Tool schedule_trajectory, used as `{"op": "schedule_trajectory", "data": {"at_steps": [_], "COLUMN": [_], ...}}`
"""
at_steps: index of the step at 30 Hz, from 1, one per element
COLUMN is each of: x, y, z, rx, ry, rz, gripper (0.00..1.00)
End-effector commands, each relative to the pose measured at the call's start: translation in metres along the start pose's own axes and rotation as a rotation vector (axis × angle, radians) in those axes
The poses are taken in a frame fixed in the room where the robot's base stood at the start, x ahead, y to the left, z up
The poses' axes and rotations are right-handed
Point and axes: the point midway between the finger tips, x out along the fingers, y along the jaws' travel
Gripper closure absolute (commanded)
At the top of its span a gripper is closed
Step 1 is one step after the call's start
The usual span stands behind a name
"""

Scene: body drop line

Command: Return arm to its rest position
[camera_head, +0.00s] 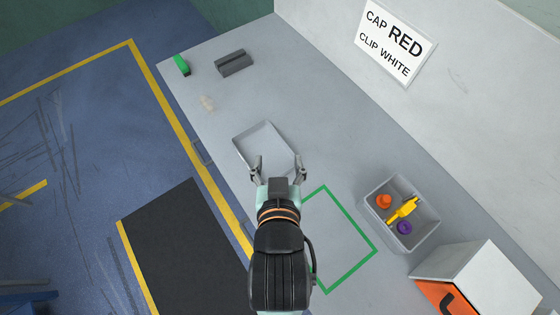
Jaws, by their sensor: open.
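My gripper (278,168) is open, its two fingers spread apart with nothing seen between them. It hangs over the near edge of a flat, light grey square tray (262,140) on the grey workbench (330,150). The tray looks empty. My wrist and arm run down from it towards the bottom of the view and hide part of the bench and floor. Whether the fingers touch the tray cannot be told.
A grey bin (427,235) with orange, yellow and purple parts stands at right, near a white and orange box (480,285). A green outline (352,220) marks bare bench. A green block (181,65) and dark grey block (233,62) lie at the far end. A sign (394,43) hangs behind.

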Motion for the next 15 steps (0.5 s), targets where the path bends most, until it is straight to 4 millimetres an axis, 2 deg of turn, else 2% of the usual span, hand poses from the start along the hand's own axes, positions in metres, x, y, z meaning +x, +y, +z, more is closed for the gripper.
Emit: {"op": "schedule_trajectory", "data": {"at_steps": [4,7,11,15], "x": [-0.004,-0.015,-0.04,-0.069], "y": [0.001,0.001,0.002,0.002], "z": [-0.009,-0.032,-0.082,-0.141], "rx": [0.002,0.003,0.004,0.006], "ry": [-0.001,-0.001,-0.002,-0.002], "rz": [0.001,0.002,0.003,0.005], "gripper": [0.31,0.31,0.31,0.31]}}
